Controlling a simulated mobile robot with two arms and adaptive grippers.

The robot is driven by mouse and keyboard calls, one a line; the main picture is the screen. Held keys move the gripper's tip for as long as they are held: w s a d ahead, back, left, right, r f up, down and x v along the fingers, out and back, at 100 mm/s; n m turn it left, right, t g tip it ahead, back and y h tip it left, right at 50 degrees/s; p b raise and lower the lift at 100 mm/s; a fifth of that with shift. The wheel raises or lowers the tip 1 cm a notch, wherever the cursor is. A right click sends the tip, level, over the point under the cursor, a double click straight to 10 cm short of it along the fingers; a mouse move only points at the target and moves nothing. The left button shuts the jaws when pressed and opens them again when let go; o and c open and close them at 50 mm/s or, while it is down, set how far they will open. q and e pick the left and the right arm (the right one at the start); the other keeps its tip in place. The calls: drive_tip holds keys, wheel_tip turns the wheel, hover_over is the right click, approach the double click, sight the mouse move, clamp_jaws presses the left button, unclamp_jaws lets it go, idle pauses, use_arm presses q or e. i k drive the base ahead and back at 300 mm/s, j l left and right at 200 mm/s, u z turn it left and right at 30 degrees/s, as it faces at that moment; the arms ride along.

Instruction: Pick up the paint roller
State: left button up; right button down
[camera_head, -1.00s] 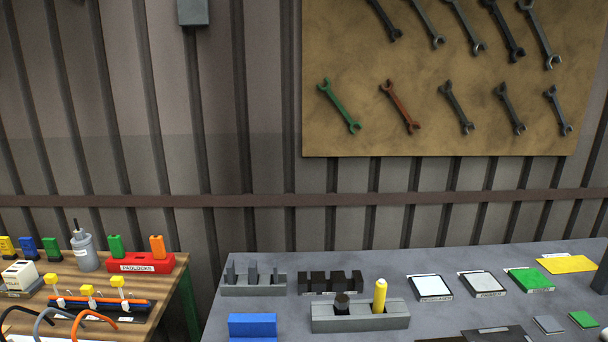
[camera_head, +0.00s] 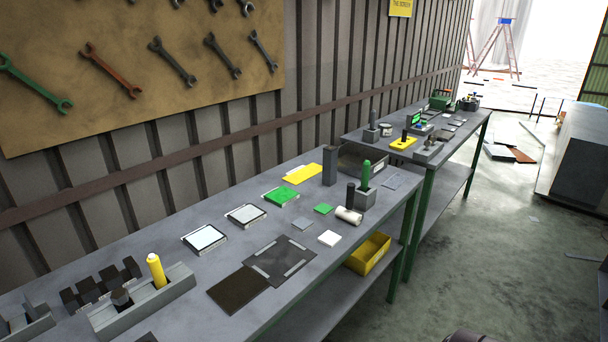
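A short white cylinder (camera_head: 348,215) lies on the near grey workbench (camera_head: 322,226), close to its right end. It looks like the roller part of the paint roller, but its handle is not clear. A dark upright piece (camera_head: 350,194) stands right behind it; I cannot tell whether the two are joined. A grey block (camera_head: 365,199) with a green upright handle (camera_head: 366,173) stands beside it. Neither of my grippers is in view.
A grey holder with a yellow marker (camera_head: 156,271) is at left. A yellow bin (camera_head: 368,253) sits on the lower shelf. Open floor (camera_head: 480,240) lies right of the benches.

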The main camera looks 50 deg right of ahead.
sight(345, 214)
drive_tip(key=z, duration=1.8)
